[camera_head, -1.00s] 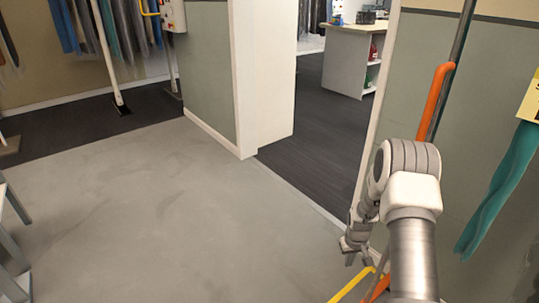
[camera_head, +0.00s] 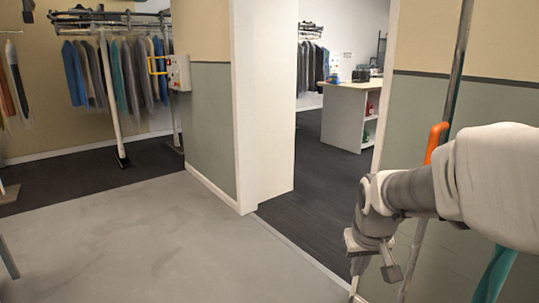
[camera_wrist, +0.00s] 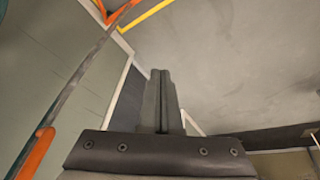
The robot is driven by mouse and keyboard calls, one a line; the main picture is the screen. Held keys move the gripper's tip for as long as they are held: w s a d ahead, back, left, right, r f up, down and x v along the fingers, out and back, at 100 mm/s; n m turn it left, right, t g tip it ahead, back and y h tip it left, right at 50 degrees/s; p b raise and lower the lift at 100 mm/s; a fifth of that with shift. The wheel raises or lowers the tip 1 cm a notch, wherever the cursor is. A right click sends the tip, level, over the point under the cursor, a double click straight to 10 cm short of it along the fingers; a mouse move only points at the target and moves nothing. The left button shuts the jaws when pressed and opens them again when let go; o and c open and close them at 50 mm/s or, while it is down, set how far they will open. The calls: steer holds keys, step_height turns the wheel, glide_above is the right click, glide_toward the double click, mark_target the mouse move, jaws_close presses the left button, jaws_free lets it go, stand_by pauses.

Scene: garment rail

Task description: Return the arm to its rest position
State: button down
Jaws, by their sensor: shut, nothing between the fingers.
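My arm crosses the right side of the head view, with my gripper (camera_head: 374,262) hanging at its lower end in front of the doorway edge. In the wrist view, the two dark fingers of my gripper (camera_wrist: 160,78) lie side by side, shut with nothing between them. The gripper holds no garment and appears clear of the wall and floor.
A garment rail (camera_head: 108,20) is back left, a white counter (camera_head: 343,117) beyond the doorway. Grey floor is clear.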

steer(key=s+a+r+t, duration=0.1)
steer(key=s+a+r, duration=0.15)
steer(key=s, duration=0.65)
steer(key=s+a+r+t, duration=0.15)
steer(key=s+r, duration=0.25)
steer(key=s, duration=0.6)
step_height(320, 180, up, 21)
steer(key=p, duration=2)
steer(key=shift+w+a+f+g+y+p, duration=0.15)
steer(key=shift+w+g+y+p, duration=0.15)
steer(key=shift+w+g+y, duration=0.15)
